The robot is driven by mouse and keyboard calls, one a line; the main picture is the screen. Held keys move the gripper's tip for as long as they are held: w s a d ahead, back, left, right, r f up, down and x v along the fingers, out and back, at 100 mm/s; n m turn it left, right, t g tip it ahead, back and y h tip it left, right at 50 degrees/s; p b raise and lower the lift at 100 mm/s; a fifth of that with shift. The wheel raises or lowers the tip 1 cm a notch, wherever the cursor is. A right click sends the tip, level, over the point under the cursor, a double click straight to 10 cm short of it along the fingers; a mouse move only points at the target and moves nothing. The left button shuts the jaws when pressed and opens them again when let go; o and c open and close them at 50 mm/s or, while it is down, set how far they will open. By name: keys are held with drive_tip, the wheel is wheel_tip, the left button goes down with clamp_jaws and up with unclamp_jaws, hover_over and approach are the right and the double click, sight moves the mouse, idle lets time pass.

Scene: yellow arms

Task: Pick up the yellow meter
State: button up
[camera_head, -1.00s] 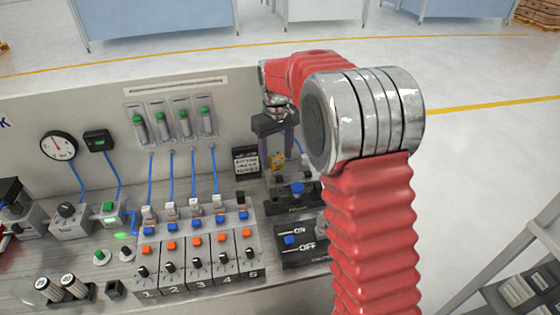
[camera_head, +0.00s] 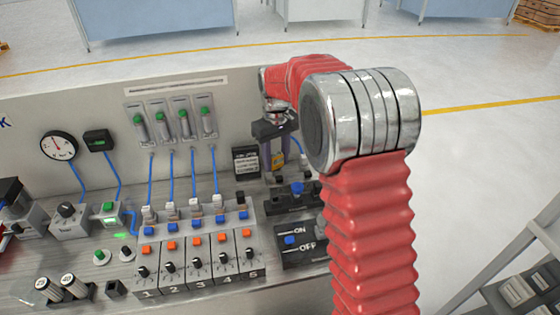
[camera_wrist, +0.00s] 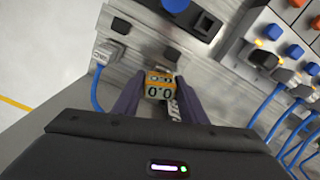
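My gripper (camera_wrist: 160,82) is open, with one purple finger on each side of the meter. The fingertips are close to its sides; I cannot tell whether either touches. In the head view my gripper (camera_head: 276,160) hangs over the meter, and its fingers hide part of it.
A dark labelled box (camera_head: 245,162) stands left of my gripper. A black switch block with a blue knob (camera_head: 297,188) and an ON/OFF panel (camera_head: 300,243) lie in front.

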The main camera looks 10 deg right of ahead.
sight(276, 155)
drive_tip(key=c, duration=0.7)
drive_tip(key=shift+c, duration=0.2)
wheel_tip(276, 155, up, 10)
drive_tip(key=shift+r, duration=0.1)
idle(0.6)
